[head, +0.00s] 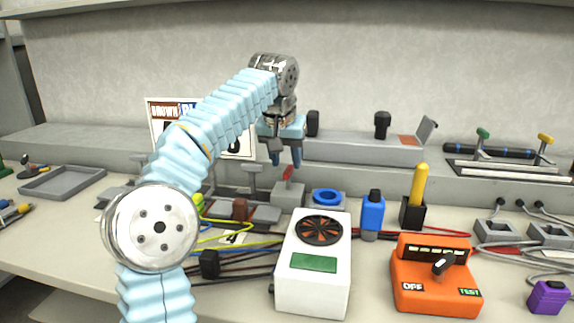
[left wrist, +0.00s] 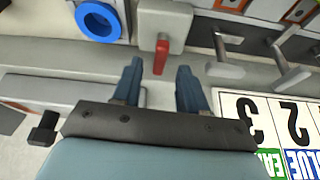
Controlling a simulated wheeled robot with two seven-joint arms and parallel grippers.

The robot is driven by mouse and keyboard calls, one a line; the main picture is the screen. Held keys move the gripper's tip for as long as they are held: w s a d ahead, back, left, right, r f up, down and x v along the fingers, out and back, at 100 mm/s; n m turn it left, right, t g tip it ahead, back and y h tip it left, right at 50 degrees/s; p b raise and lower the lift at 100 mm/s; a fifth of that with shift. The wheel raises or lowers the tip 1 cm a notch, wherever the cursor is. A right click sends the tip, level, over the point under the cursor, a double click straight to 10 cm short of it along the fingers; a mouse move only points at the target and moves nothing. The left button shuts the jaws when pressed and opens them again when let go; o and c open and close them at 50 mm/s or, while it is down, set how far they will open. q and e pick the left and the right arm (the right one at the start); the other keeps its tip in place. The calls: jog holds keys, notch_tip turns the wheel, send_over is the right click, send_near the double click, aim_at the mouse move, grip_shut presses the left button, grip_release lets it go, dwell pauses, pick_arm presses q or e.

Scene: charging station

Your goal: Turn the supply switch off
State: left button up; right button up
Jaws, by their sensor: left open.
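A grey box with a red lever, which looks like the supply switch (head: 288,195), stands on the bench at the middle of the head view. Its red lever (head: 287,173) sticks up from the top. In the left wrist view the lever (left wrist: 162,57) shows between the fingertips, in front of the grey box (left wrist: 165,22). My left gripper (head: 286,158) is open, pointing down just above the lever, with one finger on each side. Its fingers also show in the left wrist view (left wrist: 160,75). I cannot tell whether a finger touches the lever. My right gripper is not in view.
A blue ring (head: 327,197) lies right of the box. A white fan unit (head: 314,270) stands in front, with an orange tester (head: 435,275) to its right. A blue bottle (head: 373,215) and several wires are close by. A grey ledge (head: 350,149) runs behind.

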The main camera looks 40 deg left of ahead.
aim_at(288, 172)
pick_arm(q)
jog(key=shift+x, duration=1.35)
grip_shut()
jog(key=shift+n, duration=0.5)
grip_release()
jog(key=shift+d+r, duration=0.1)
jog(key=shift+r, duration=0.05)
